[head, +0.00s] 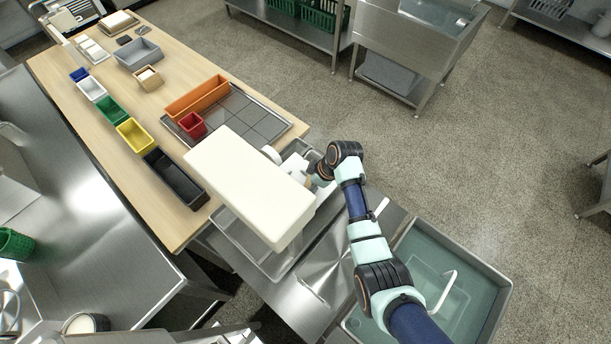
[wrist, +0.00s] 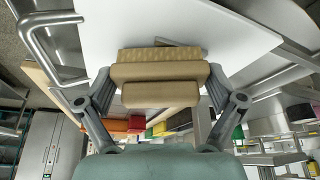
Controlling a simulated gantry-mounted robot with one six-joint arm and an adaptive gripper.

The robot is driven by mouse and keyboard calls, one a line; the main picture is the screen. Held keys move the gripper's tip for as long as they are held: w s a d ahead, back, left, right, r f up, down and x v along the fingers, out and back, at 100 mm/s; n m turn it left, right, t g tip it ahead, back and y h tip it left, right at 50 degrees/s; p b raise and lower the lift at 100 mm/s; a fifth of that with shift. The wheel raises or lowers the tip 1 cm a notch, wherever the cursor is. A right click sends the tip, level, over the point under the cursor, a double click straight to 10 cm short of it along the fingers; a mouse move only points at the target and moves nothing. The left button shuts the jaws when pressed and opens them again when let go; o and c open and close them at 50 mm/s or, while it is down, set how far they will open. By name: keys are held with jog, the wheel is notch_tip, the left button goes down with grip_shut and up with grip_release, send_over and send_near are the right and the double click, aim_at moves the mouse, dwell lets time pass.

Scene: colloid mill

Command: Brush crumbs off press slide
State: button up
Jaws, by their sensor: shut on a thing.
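My gripper (wrist: 162,92) is shut on a tan block-shaped brush (wrist: 160,72), its fingers at the brush's two ends. The brush's bristle-like dotted face (wrist: 160,54) points toward a smooth white surface (wrist: 200,22) that fills the top of the wrist view. I cannot tell whether it touches that surface. In the head view my gripper (head: 308,172) is at the right side of the large white machine housing (head: 240,180), which partly hides it. The press slide cannot be told apart clearly, and no crumbs are distinguishable.
A steel bench (head: 315,285) lies under the machine, with a water-filled basin (head: 410,270) at right. A wooden table (head: 135,190) holds a black bin (head: 175,178), an orange bin (head: 197,96), a red bin (head: 191,125) and a dark tiled tray (head: 245,115). A bent metal bar (wrist: 35,45) is near the brush.

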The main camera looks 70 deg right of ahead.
notch_tip(320, 180, up, 6)
jog(key=p, duration=0.5)
jog(key=shift+p, duration=0.4)
notch_tip(320, 180, up, 3)
jog(key=p, duration=0.3)
jog(key=shift+r, duration=0.1)
